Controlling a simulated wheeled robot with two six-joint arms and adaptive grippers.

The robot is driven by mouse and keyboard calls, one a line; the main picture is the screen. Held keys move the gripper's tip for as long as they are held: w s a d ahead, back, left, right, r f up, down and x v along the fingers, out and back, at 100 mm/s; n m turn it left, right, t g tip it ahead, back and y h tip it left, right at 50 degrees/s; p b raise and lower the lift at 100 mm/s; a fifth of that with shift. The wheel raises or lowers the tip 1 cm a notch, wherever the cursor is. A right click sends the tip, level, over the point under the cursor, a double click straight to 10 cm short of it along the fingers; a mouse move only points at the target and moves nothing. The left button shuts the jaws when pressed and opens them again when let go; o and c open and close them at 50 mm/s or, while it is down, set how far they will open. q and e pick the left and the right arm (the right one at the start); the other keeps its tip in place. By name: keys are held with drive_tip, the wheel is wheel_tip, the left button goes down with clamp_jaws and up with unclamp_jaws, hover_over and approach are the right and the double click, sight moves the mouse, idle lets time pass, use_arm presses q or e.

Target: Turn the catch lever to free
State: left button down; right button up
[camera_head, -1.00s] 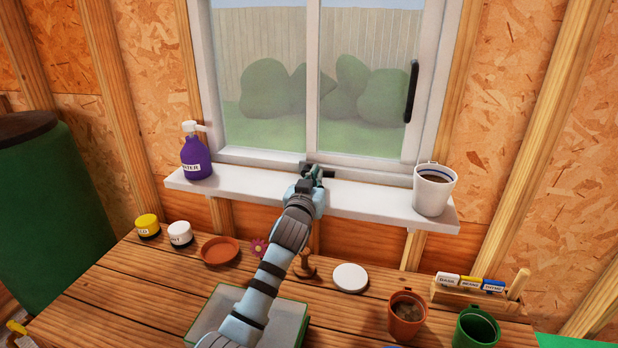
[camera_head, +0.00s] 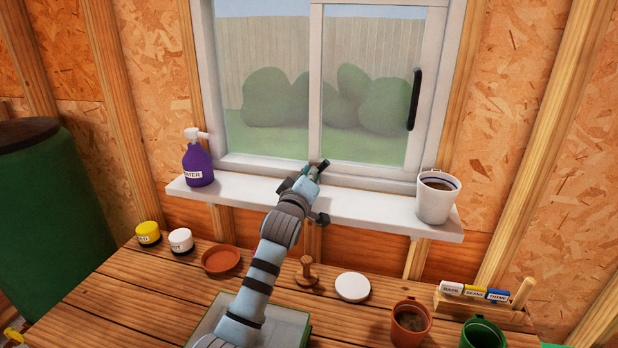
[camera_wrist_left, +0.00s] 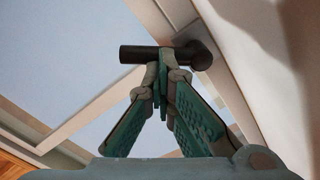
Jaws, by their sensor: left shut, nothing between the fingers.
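The dark catch lever (camera_head: 321,166) is at the bottom of the window's middle upright, just above the sill. In the left wrist view it is a black bar (camera_wrist_left: 140,54) with a rounded end at the right. My left gripper (camera_head: 312,172) reaches up to it from below, over the sill. In the left wrist view its fingers (camera_wrist_left: 161,80) are shut with nothing between them, and their tips lie close against the bar; whether they touch I cannot tell. The gripper and wrist hide part of the catch in the head view. My right gripper is not in view.
The wooden bench (camera_head: 130,300) below carries small pots, a round white lid (camera_head: 352,287) and a marker rack (camera_head: 480,305). The window panes are clear.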

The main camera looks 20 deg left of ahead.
use_arm(q)
drive_tip(key=shift+a+r+n, duration=0.15)
drive_tip(key=shift+r+n, duration=0.5)
drive_tip(key=shift+n, duration=0.25)
drive_tip(key=c, duration=2.3)
unclamp_jaws()
drive_tip(key=shift+a+n, duration=0.1)
drive_tip(key=shift+n, duration=0.2)
drive_tip(key=o, duration=0.6)
drive_tip(key=shift+s+d+r, duration=0.1)
drive_tip(key=shift+d+r, duration=0.1)
drive_tip(key=shift+d, duration=0.1)
drive_tip(key=o, duration=0.4)
drive_tip(key=shift+d+f, duration=0.1)
drive_tip(key=o, duration=0.6)
drive_tip(key=shift+w+f, duration=0.5)
drive_tip(key=shift+w, duration=0.2)
drive_tip(key=o, duration=0.6)
drive_tip(key=shift+w+a+f, duration=0.1)
drive_tip(key=shift+a+f, duration=0.1)
drive_tip(key=shift+f, duration=0.05)
drive_tip(key=shift+s, duration=0.2)
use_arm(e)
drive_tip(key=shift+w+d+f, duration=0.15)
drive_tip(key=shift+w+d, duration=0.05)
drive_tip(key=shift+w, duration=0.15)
use_arm(q)
drive_tip(key=shift+s, duration=0.1)
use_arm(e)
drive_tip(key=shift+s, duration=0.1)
